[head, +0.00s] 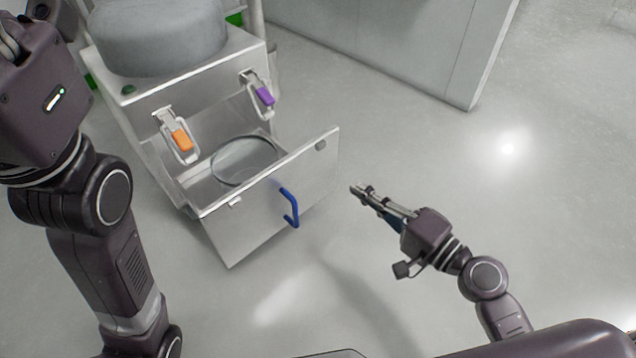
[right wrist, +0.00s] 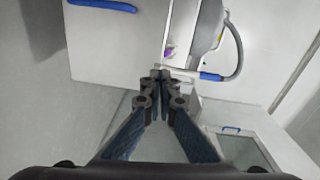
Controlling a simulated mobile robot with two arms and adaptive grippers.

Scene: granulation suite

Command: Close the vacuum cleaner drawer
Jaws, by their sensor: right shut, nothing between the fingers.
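The vacuum cleaner drawer (head: 225,225) stands pulled out of the metal cabinet in the head view. Its front panel carries a blue handle (head: 291,207), and a round glass-like disc (head: 244,160) lies inside. My right gripper (head: 357,189) is shut and empty, to the right of the drawer front and apart from it in the head view. In the right wrist view the shut fingertips (right wrist: 159,76) appear in front of the lower right corner of the pale drawer panel (right wrist: 115,50), with the blue handle at the top left. My left gripper is out of view; only its arm shows.
The vacuum cleaner body (head: 160,35) has an orange-tabbed latch (head: 181,141) and a purple-tabbed latch (head: 264,96) above the drawer opening. A grey cabinet (head: 400,45) stands behind to the right. The floor (head: 540,200) at the right is clear.

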